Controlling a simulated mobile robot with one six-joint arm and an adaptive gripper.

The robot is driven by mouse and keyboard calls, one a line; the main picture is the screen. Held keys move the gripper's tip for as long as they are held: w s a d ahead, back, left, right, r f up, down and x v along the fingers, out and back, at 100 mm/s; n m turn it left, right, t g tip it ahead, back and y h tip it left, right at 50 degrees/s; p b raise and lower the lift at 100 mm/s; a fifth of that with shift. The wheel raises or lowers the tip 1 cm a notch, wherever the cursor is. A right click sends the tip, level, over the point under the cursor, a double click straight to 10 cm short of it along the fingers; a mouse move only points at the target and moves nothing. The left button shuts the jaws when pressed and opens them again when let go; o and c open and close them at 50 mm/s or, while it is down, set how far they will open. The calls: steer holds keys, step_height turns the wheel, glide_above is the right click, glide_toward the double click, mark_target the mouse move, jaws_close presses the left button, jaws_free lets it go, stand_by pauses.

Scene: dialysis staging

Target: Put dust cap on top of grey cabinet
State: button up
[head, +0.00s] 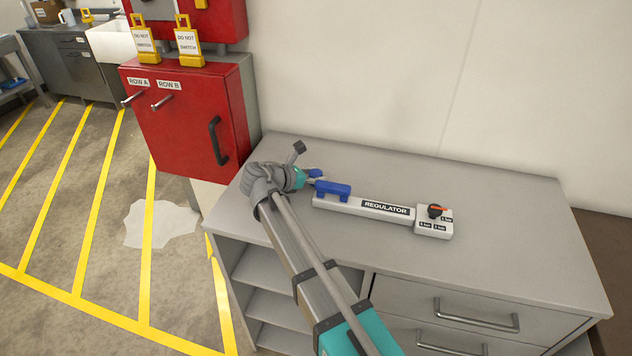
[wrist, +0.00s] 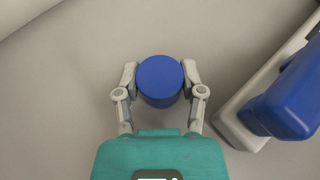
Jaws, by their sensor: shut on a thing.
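The dust cap (wrist: 160,80) is a round blue cap between the two fingers of my gripper (wrist: 160,76) in the wrist view. The fingers touch it on both sides, so my gripper is shut on it. In the head view the cap is a small blue shape (head: 315,172) at the end of my gripper (head: 309,179). It is over the top of the grey cabinet (head: 500,185), left of the regulator. I cannot tell whether the cap touches the cabinet top.
A white regulator bar (head: 388,211) with a blue part (head: 333,190) lies on the cabinet top, close to the right of my gripper. A red panel box (head: 185,120) stands at the left. The right and back of the top are clear.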

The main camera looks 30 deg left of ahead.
steer(key=shift+f, duration=0.15)
steer(key=shift+f, duration=0.1)
steer(key=o, duration=0.7)
steer(key=shift+o, duration=0.2)
steer(key=shift+r, duration=0.25)
steer(key=p+v, duration=0.4)
steer(key=v, duration=0.6)
steer(key=shift+s+a+r, duration=0.1)
steer(key=shift+s, duration=0.1)
steer(key=shift+s+a+r+p, duration=0.15)
steer(key=shift+s+a+p, duration=0.15)
steer(key=shift+s, duration=0.35)
